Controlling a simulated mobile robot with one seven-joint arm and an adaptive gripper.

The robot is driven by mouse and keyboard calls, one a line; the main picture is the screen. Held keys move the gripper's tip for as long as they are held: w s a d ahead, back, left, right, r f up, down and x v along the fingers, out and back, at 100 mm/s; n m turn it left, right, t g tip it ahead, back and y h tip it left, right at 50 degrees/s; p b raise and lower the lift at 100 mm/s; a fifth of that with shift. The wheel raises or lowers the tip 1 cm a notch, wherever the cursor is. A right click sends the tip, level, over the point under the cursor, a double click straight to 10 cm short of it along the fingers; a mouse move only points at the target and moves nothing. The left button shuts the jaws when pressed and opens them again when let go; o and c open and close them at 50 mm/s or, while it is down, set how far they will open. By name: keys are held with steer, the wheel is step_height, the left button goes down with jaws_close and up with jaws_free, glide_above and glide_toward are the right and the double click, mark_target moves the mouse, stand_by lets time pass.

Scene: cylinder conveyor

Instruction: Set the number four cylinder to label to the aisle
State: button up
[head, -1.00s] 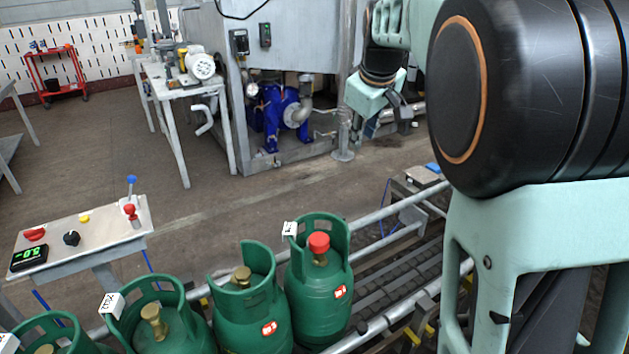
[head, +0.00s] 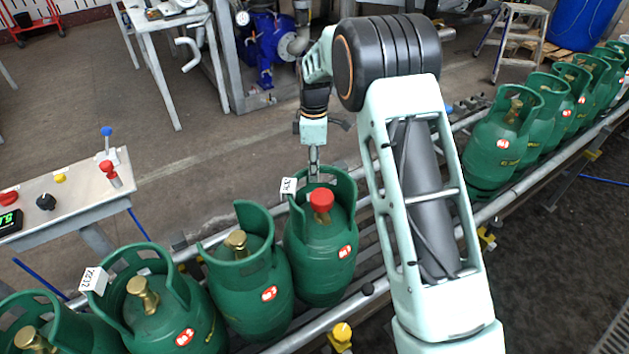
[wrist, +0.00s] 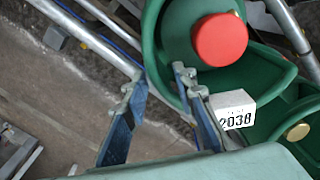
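A green cylinder with a red cap (head: 321,245) stands upright on the conveyor. Its cap (wrist: 219,40) is near the top of the wrist view. A white tag (head: 289,187) sits on its collar; in the wrist view the tag (wrist: 232,110) reads about 2038. My gripper (head: 314,168) is at the far side of this collar, pointing down. In the wrist view my gripper (wrist: 156,82) has its fingers apart, near the collar rim, with the right finger beside the tag. I cannot tell whether either finger touches. No number four is readable on any cylinder.
Brass-valved green cylinders (head: 247,285) stand close on the left; another there carries a white tag (head: 93,280). More green cylinders (head: 490,150) line the conveyor (head: 392,306) at right. A control panel (head: 75,190) stands at left. Open floor (head: 90,100) lies beyond the conveyor.

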step_height(320, 180, down, 6)
steer(key=shift+r, duration=0.25)
jaws_close()
steer(key=shift+w, duration=0.1)
